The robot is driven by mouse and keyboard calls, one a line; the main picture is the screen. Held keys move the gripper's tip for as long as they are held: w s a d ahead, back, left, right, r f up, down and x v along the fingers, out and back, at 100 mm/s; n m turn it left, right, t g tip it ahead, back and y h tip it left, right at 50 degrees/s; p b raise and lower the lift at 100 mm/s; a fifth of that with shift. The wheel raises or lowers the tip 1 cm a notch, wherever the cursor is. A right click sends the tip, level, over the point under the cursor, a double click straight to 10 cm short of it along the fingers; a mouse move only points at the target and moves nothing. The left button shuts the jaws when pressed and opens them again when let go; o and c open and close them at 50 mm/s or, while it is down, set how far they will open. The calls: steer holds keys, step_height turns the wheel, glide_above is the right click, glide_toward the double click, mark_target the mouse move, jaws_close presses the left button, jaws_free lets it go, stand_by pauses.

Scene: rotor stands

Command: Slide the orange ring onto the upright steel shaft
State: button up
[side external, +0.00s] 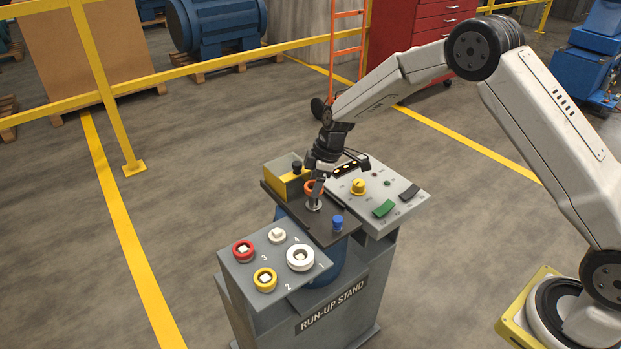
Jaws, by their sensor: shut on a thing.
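The orange ring (312,186) is at the fingertips of my gripper (316,184), which is shut on it. My gripper points down over the dark plate (334,229) of the run-up stand. The steel shaft (314,204) shows as a small bright metal piece on that plate, directly below the ring. The fingers hide part of the ring and most of the shaft. I cannot tell whether the ring is around the shaft or just above it.
A grey board (302,240) in front has numbered pegs with red (243,251), yellow (265,280) and white (300,258) rings; peg 4 (277,235) is bare.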

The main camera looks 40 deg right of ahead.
steer(key=shift+f, duration=2.15)
stand_by(3.2)
steer(key=o, duration=1.3)
steer(key=shift+r, duration=4)
